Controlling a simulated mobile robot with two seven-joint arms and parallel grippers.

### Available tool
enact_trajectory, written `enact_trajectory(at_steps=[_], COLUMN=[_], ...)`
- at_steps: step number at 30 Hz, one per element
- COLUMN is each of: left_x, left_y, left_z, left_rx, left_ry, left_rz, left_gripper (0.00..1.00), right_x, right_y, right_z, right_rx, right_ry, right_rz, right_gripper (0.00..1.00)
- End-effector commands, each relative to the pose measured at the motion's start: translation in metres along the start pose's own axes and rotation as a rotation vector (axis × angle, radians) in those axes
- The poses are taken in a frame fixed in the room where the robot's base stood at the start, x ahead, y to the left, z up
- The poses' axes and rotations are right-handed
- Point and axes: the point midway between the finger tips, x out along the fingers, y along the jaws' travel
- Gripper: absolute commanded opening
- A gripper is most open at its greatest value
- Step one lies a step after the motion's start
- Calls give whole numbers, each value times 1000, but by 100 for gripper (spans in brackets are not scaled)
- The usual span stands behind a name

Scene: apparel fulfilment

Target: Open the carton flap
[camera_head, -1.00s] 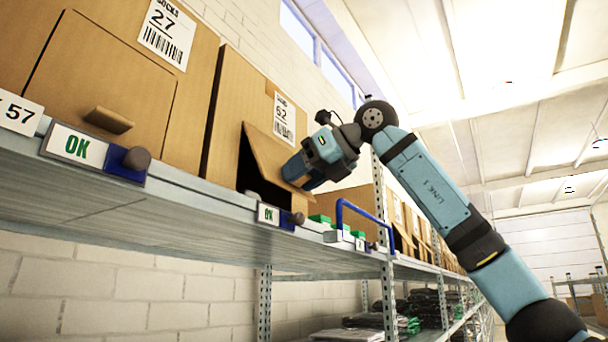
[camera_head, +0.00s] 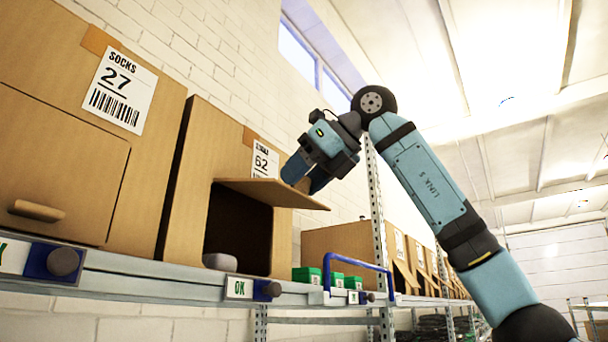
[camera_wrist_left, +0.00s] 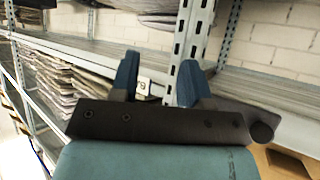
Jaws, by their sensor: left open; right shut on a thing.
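The carton labelled 62 (camera_head: 176,207) stands on the shelf in the head view. Its flap (camera_head: 268,192) is raised and sticks outward about level above a dark opening. A grey rounded item (camera_head: 220,261) shows at the bottom of the opening. My right gripper (camera_head: 307,184) is at the flap's far side and is shut on it; the fingertips are partly hidden by the flap. My left gripper (camera_wrist_left: 155,82) shows only in the left wrist view. It is open and empty, facing a shelf upright.
The carton labelled 27 (camera_head: 55,100) stands to the left with its flap shut. Green boxes (camera_head: 307,275) and a blue rail (camera_head: 357,257) are right of carton 62. The shelf edge (camera_head: 150,277) carries OK tags and knobs. Folded stacks (camera_wrist_left: 62,85) show in the left wrist view.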

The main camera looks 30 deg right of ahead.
Motion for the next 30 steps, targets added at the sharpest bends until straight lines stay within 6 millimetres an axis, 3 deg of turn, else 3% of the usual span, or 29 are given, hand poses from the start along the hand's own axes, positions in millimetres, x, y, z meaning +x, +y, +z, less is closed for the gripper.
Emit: enact_trajectory(at_steps=[6,22,23,24,26,30], left_x=[-10,-1,-1,-1,-2,-3], left_y=[2,1,1,1,1,1], left_z=[-6,-8,-9,-10,-10,-11], left_rx=[-15,-42,-42,-41,-41,-40], left_ry=[-9,-8,-6,-5,-4,-3], left_rz=[-3,-13,-13,-13,-13,-12], left_gripper=[43,43,43,43,43,43], right_x=[-5,-3,-3,-3,-3,-4], right_y=[0,1,1,1,1,1], right_z=[10,8,8,8,8,9], right_rx=[1,-1,-1,-1,-1,-1], right_ry=[68,97,97,97,96,95], right_rz=[1,0,0,0,0,0], right_gripper=[6,6,53,62,74,74])
